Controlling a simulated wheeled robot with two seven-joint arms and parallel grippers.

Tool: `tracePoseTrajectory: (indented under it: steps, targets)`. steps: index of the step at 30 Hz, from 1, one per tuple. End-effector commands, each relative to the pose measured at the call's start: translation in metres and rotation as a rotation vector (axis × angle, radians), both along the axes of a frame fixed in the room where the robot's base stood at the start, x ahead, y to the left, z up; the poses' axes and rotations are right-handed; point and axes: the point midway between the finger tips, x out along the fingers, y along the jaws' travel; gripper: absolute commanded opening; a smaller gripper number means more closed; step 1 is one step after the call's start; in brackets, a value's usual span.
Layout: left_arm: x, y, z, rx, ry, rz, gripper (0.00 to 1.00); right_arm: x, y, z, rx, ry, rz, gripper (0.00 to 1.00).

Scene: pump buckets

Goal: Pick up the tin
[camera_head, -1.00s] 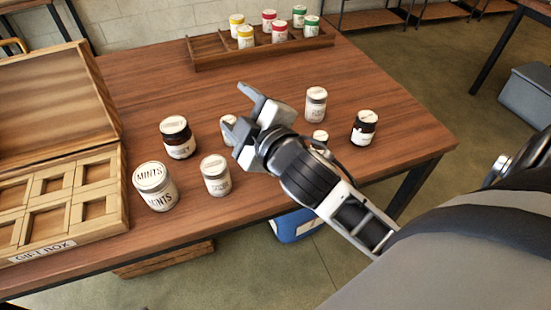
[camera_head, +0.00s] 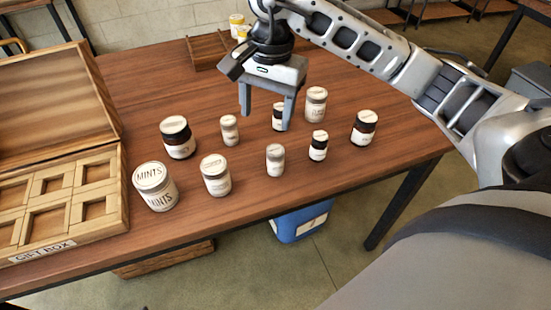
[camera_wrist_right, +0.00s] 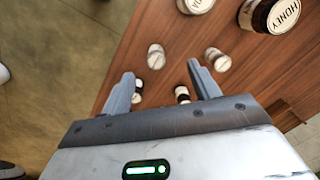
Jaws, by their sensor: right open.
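The tin labelled MINTS (camera_head: 156,187) is a white-lidded, pale round can. It stands upright at the front left of the table, beside the gift box, and I do not make it out in the wrist view. My right gripper (camera_head: 267,116) points down above the middle of the table, to the right of the tin and well apart from it. Its fingers are spread and empty in the wrist view (camera_wrist_right: 163,88). A small dark jar (camera_head: 279,118) shows behind and between the fingers in the head view. My left gripper is not in view.
A white jar (camera_head: 215,175) stands just right of the tin, and a dark honey jar (camera_head: 178,138) behind it. Several small jars stand farther right. An open wooden gift box (camera_head: 110,220) is at left. A wooden rack (camera_head: 208,50) is at the back, partly hidden by my arm.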

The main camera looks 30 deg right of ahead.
Motion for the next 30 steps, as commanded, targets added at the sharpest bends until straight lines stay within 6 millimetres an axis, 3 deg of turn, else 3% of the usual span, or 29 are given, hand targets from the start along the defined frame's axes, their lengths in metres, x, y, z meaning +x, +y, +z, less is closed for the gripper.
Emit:
tracePoseTrajectory:
  steps: [1,4,16,26,30]
  targets:
    - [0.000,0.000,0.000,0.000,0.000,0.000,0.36,0.001,-0.011,0.003,-0.046,0.002,-0.002,0.61]
    - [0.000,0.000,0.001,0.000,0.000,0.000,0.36,0.000,-0.021,-0.003,-0.087,0.010,-0.004,0.61]
    - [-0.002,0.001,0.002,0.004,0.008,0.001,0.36,-0.001,-0.020,-0.082,-0.085,0.015,-0.002,0.61]
    - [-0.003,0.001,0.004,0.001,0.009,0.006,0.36,0.001,-0.020,-0.110,-0.083,0.013,-0.004,0.61]
    - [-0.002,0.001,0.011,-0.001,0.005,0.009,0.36,0.003,-0.022,-0.131,-0.083,0.015,-0.004,0.61]
